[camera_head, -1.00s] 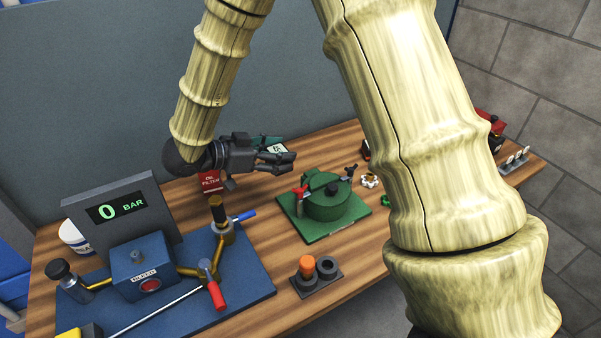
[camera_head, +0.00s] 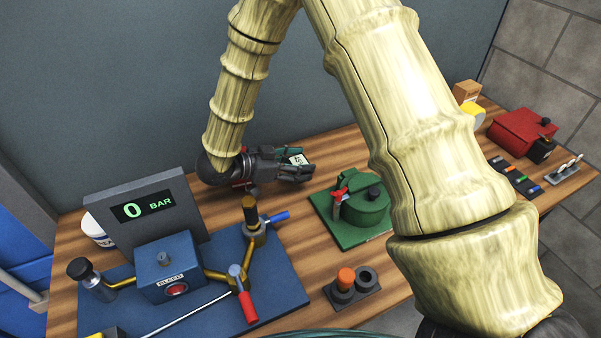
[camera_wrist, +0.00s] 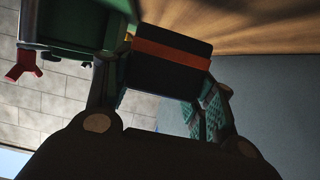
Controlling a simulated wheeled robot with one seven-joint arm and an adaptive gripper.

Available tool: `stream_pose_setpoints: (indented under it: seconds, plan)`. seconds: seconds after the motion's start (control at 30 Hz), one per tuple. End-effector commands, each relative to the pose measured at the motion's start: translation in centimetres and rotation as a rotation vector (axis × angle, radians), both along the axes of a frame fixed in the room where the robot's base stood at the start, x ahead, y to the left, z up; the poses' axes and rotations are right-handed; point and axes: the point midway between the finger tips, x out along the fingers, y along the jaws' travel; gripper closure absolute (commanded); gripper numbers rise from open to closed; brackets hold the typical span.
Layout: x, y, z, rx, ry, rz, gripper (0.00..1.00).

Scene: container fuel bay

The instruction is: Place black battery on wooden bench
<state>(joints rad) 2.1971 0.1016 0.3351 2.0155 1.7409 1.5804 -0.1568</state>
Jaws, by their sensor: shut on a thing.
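My gripper (camera_head: 296,170) is low over the back of the wooden bench (camera_head: 215,210), left of the green fixture, with its fingers pointing right. In the wrist view it is shut on a black battery (camera_wrist: 168,75) with an orange-red stripe, held between the two fingers. In the head view the fingers hide most of the battery, and a white label (camera_head: 298,159) shows at the grip. The wood shows close beyond the battery in the wrist view (camera_wrist: 235,25). I cannot tell whether the battery touches the bench.
The green fixture (camera_head: 362,210) with a red clamp stands just right of my gripper. A blue pressure rig (camera_head: 165,275) with a gauge panel fills the left. A two-hole holder (camera_head: 352,288) sits in front. A red box (camera_head: 520,132) and small items are at the far right.

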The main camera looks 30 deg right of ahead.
Motion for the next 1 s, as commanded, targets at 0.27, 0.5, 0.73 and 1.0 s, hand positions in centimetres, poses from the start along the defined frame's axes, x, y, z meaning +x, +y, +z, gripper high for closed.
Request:
stream_pose_setpoints:
  seconds: [0.27, 0.5, 0.73, 1.0]
  plan:
    - [-0.1, -0.1, -1.6, -0.001, 0.003, 0.000, 0.87]
    - [-0.1, -0.1, -3.9, 0.000, 0.002, -0.002, 0.87]
    - [-0.1, -0.1, -4.2, 0.000, 0.000, -0.001, 0.87]
    - [-0.1, -0.1, -4.5, 0.000, 0.000, -0.001, 0.36]
